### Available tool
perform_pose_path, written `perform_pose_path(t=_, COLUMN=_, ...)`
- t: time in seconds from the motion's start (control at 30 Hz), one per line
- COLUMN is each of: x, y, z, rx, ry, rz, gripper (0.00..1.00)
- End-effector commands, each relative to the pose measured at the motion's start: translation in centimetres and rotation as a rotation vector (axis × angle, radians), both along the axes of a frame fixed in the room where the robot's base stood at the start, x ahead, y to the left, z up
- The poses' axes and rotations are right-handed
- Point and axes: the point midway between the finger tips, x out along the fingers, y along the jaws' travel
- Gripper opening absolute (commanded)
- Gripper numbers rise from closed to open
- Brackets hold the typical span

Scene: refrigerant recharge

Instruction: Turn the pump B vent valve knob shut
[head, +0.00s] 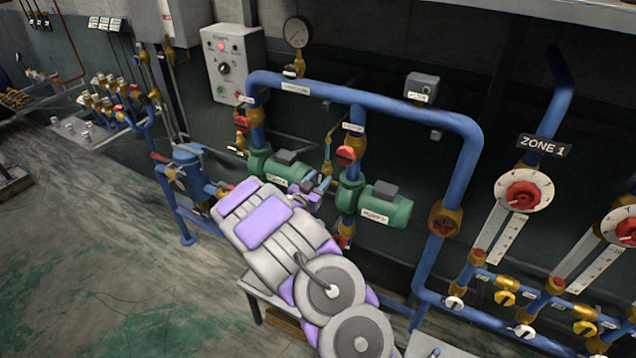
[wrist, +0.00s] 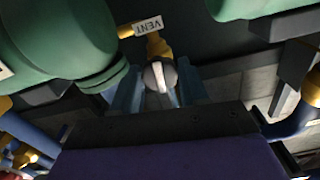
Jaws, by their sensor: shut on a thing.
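The vent valve knob (wrist: 159,76) is a round dark knob with a pale bar across its face, at the end of a brass fitting (wrist: 157,45). A white VENT tag (wrist: 148,25) hangs beside the fitting. My gripper (wrist: 158,88) has its two blue fingers on either side of the knob, shut on it. The bar points nearly along the fitting, slightly tilted. In the head view, my gripper (head: 323,184) reaches in between the two green pumps, the left pump (head: 285,168) and the right pump (head: 385,207). The knob is not distinguishable there.
Blue pipes (head: 400,108) with red-handled valves (head: 346,155) surround the pumps closely. A grey control box (head: 232,62) and a gauge (head: 297,32) are on the wall behind. Zone dials (head: 523,190) stand at right. Open floor (head: 90,250) lies at left.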

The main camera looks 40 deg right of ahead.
Motion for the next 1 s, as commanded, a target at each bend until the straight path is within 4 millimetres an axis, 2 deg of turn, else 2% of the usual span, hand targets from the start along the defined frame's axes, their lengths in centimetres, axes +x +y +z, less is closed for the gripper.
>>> perform_pose_path(t=0.6, x=0.15, y=0.19, z=-0.38, rx=0.106, ry=-0.249, rz=0.004, gripper=0.07)
perform_pose_path(t=1.0, x=0.18, y=0.19, z=-0.25, rx=0.127, ry=-0.296, rz=0.005, gripper=0.07)
